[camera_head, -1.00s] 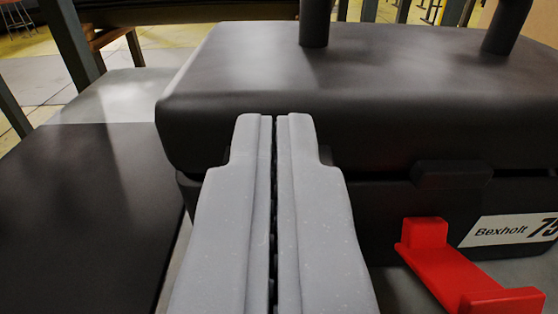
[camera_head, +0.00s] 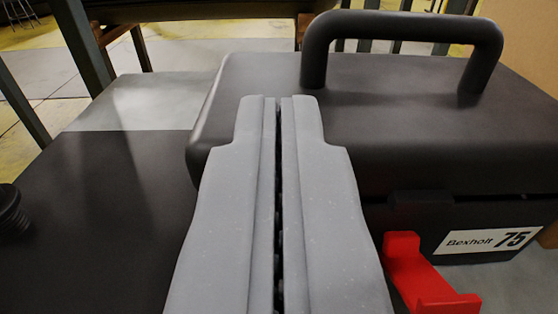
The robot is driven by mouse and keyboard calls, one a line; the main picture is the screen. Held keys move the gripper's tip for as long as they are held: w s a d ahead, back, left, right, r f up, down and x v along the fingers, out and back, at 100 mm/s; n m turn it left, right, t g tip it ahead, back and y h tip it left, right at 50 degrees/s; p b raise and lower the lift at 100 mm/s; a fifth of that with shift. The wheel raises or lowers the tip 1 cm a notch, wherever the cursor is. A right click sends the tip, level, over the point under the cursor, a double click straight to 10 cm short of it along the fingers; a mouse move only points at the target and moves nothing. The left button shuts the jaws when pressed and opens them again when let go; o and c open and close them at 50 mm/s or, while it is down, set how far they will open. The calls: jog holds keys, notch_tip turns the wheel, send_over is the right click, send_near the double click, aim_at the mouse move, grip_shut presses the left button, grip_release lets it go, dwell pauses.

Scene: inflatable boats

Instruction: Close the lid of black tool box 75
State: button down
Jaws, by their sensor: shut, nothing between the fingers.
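The black tool box (camera_head: 420,215) stands right of centre, with a white label (camera_head: 488,240) reading "Bexholt 75" on its front. Its lid (camera_head: 400,125) lies down over the body, with a thin dark gap along the front seam. A black handle (camera_head: 400,28) rises from the lid top. A red latch (camera_head: 425,275) sticks out from the front, swung down. My gripper (camera_head: 279,100) is shut and empty. Its fingertips overlap the lid's left front part in the picture; I cannot tell whether they touch it.
A dark flat surface (camera_head: 95,220) lies to the left, with a black ribbed knob-like part (camera_head: 12,212) at its edge. A grey surface (camera_head: 150,100) is behind it. A brown cardboard-like panel (camera_head: 525,40) stands at the right. Dark posts (camera_head: 80,45) stand at the back left.

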jog(key=s+f+p, duration=0.1)
jog(key=s+f, duration=0.2)
jog(key=s, duration=0.6)
jog(key=w+r, duration=0.5)
jog(key=r, duration=0.3)
jog(key=w+r, duration=0.5)
jog(key=r, duration=0.3)
notch_tip(320, 180, up, 22)
jog(key=g, duration=0.1)
jog(key=s+r, duration=0.5)
jog(key=r, duration=0.4)
jog(key=s+r, duration=0.4)
jog(key=r, duration=0.5)
jog(key=s+r+g, duration=0.1)
jog(key=s+r, duration=1.1)
jog(key=s, duration=0.4)
jog(key=shift+s+r, duration=0.35)
jog(key=shift+s, duration=0.1)
